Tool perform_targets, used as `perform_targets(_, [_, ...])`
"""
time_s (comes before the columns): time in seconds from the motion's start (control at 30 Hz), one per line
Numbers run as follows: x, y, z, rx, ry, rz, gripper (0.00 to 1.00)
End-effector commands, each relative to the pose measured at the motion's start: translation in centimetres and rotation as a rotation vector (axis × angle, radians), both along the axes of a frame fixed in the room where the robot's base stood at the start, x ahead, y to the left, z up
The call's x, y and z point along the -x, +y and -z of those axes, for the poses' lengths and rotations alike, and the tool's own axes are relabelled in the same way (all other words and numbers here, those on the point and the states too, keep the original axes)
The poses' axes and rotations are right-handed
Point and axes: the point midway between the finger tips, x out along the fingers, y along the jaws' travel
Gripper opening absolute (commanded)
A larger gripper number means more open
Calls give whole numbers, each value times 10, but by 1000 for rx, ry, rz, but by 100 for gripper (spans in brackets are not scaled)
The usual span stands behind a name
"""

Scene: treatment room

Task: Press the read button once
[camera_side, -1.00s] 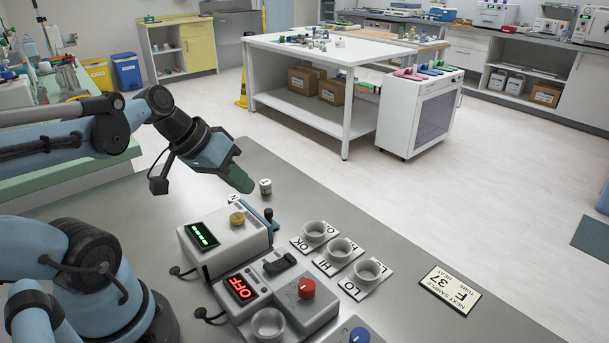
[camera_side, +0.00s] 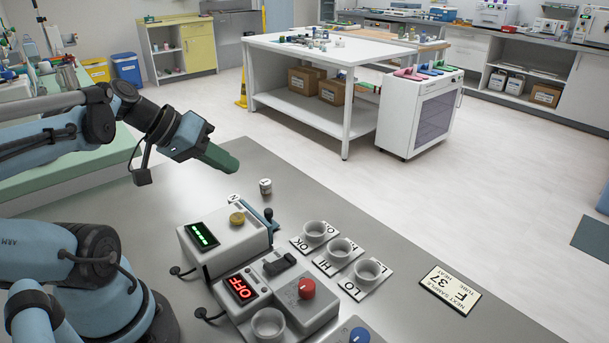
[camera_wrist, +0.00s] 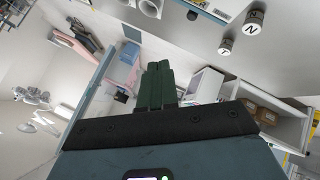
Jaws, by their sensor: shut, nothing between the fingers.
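A white reader box (camera_side: 224,241) with a green-lit display of dashes (camera_side: 203,235) stands on the grey bench in the side view. A round yellow button (camera_side: 237,218) sits on its top; I cannot read a label on it. My gripper (camera_side: 234,168) has its green fingers closed together and empty. It hangs in the air above and behind the yellow button, well apart from it, pointing right and slightly down. In the wrist view, the closed fingers (camera_wrist: 156,70) point away over the room, and the yellow button is not visible.
A heater unit with a red OFF display (camera_side: 241,288) and red knob (camera_side: 306,288) stands in front of the reader. Small cups (camera_side: 339,249) stand on OK, HI and LO cards to the right. A small vial (camera_side: 265,186) stands behind. A sample card (camera_side: 450,290) lies right.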

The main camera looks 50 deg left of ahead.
Motion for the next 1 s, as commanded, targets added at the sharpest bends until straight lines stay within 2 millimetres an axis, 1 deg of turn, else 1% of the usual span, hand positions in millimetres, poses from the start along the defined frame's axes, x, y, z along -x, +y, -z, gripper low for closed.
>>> perform_targets(0.6, [0,0,59,0,0,0,0])
perform_targets(0.8, [-1,1,73,-1,1,-1,0])
perform_targets(1.0, [0,0,82,-1,1,-1,0])
